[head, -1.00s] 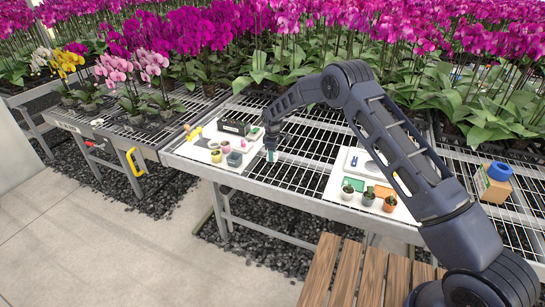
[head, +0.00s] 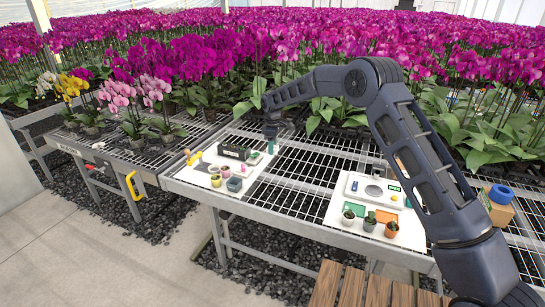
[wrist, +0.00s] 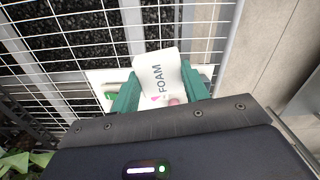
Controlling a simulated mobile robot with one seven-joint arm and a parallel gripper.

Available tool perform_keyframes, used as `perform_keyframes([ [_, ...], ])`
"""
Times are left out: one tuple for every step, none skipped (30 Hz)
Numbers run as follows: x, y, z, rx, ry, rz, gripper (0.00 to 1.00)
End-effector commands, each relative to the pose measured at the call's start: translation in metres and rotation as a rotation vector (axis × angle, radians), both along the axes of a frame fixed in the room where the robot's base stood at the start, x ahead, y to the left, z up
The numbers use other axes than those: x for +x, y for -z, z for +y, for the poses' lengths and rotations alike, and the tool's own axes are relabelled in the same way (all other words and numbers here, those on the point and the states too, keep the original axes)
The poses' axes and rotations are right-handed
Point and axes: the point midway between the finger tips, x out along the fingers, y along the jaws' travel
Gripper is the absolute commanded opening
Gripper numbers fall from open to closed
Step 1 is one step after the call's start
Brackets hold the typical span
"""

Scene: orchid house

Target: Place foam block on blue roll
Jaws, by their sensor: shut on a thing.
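The foam block (wrist: 158,72) is white and bears the word FOAM; it shows between the green fingers of my gripper (wrist: 160,92) in the wrist view. My gripper is shut on it. In the head view my gripper (head: 271,141) is over the left part of the mesh bench, near the right edge of a white board; the block is too small to make out there. The blue roll (head: 501,193) sits on a brown cardboard box (head: 497,212) at the bench's right end, far from my gripper.
The left white board (head: 212,163) carries a black tray (head: 234,152) and small pots. Bare mesh (head: 300,175) lies between the boards. Dense orchids stand behind.

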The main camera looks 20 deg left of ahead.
Motion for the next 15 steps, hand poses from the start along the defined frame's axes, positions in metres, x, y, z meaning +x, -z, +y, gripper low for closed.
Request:
perform_keyframes([
  [0.0, -0.005, 0.0, 0.0, 0.0, 0.0, 0.24],
  [0.0, -0.007, 0.0, 0.0, 0.0, -0.001, 0.24],
  [0.0, -0.009, 0.0, 0.0, 0.0, -0.001, 0.24],
  [0.0, -0.011, 0.0, 0.0, 0.0, -0.001, 0.24],
  [0.0, -0.012, 0.0, 0.0, 0.0, -0.001, 0.24],
  [0.0, -0.013, 0.0, 0.0, 0.0, -0.001, 0.24],
  [0.0, -0.014, 0.0, 0.0, 0.0, -0.001, 0.24],
  [0.0, -0.014, 0.0, 0.0, 0.0, -0.001, 0.24],
  [0.0, -0.015, 0.0, 0.0, 0.0, 0.0, 0.24],
  [0.0, -0.015, 0.0, 0.0, 0.0, 0.0, 0.24],
  [0.001, -0.015, 0.0, 0.0, 0.001, 0.0, 0.24],
  [0.002, -0.015, -0.002, 0.0, 0.004, 0.0, 0.24],
  [0.004, -0.015, -0.003, 0.0, 0.007, -0.001, 0.24],
  [0.007, -0.016, -0.006, 0.0, 0.013, -0.001, 0.24],
  [0.011, -0.017, -0.01, 0.0, 0.023, -0.001, 0.24],
])
